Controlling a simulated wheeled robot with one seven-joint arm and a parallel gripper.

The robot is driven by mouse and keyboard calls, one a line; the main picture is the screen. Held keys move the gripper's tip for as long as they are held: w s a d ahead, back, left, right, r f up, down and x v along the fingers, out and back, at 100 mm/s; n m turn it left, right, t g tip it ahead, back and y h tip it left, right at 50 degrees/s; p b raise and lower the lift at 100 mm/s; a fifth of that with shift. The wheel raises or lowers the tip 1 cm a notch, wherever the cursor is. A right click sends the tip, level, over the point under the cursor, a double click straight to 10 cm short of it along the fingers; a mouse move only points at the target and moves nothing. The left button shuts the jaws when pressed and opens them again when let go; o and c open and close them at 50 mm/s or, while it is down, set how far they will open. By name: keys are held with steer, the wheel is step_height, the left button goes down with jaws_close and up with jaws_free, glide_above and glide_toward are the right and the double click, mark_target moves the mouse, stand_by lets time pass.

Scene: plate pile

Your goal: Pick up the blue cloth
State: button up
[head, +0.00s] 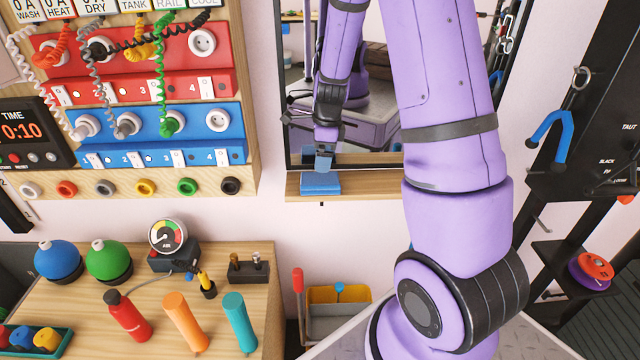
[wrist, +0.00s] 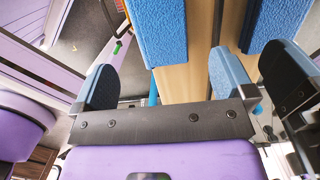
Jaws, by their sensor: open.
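The blue cloth (head: 320,183) lies as a flat folded block on the wooden shelf (head: 370,182) under the mirror. In the wrist view my gripper (wrist: 162,68) is open, with a blue-padded finger on each side. The cloth (wrist: 160,32) shows as a textured blue block ahead of the gap between the fingers, nearer the left one. It appears apart from both fingers. A second blue block at the upper right of that view looks like its mirror image.
The mirror (head: 375,115) stands directly behind the shelf. A socket panel (head: 150,95) is left of it, and a dark tool rack (head: 590,110) is at the right. A wooden bench (head: 70,320) holds bottles, a gauge and several other items at the lower left.

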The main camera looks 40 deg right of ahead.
mark_target(320, 178)
step_height(320, 178, down, 4)
steer(key=shift+w+a+f, duration=0.1)
steer(key=shift+a+f, duration=0.05)
steer(key=shift+f, duration=0.05)
steer(key=shift+w+f, duration=0.1)
steer(key=shift+f, duration=2.35)
steer(key=c, duration=1)
